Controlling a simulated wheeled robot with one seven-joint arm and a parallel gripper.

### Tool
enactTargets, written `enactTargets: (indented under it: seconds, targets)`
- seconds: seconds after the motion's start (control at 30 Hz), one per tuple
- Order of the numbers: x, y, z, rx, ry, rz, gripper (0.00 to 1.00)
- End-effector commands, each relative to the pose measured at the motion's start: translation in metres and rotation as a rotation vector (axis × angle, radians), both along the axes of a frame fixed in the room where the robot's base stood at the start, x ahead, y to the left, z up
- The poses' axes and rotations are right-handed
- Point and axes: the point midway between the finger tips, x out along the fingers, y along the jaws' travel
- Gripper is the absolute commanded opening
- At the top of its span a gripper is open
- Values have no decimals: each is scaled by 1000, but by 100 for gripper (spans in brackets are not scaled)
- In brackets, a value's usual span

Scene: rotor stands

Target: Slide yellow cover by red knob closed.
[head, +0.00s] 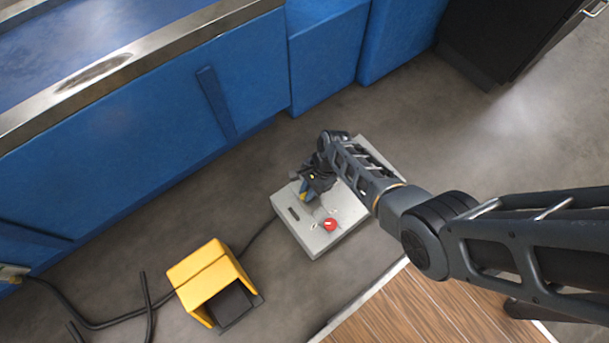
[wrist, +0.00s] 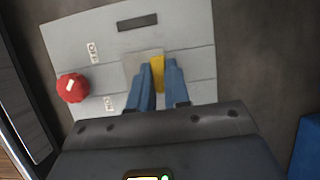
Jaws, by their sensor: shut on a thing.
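A grey control box (head: 348,205) lies on the floor, and its panel (wrist: 195,35) fills much of the wrist view. A red knob (head: 330,224) stands on it; it also shows in the wrist view (wrist: 72,88), left of my fingers. The yellow cover (wrist: 157,73) shows as a narrow strip between my blue fingers. It sits beside a pale square patch on the panel. My gripper (wrist: 158,80) is shut on the yellow cover. In the head view my gripper (head: 307,190) is over the box, apart from the knob, and my wrist hides most of the cover.
A yellow hooded foot pedal (head: 205,270) stands on the floor at lower left, with black cables (head: 110,322) nearby. Blue cabinets (head: 150,120) line the back. A wooden platform edge (head: 385,310) is at the front. Open floor (head: 480,140) lies right of the box.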

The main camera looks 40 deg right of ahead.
Motion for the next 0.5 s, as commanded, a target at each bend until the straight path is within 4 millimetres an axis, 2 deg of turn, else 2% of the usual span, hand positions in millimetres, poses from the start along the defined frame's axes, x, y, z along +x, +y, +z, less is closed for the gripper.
enactTargets:
  seconds: [0.03, 0.2, 0.23, 0.5]
  targets:
    - [-8, 0, -5, 0, 14, 2, 0]
    - [-9, 0, -5, 0, 19, 2, 0]
    - [-10, 0, -5, 0, 19, 2, 20]
    - [-10, 0, -6, 0, 19, 2, 43]
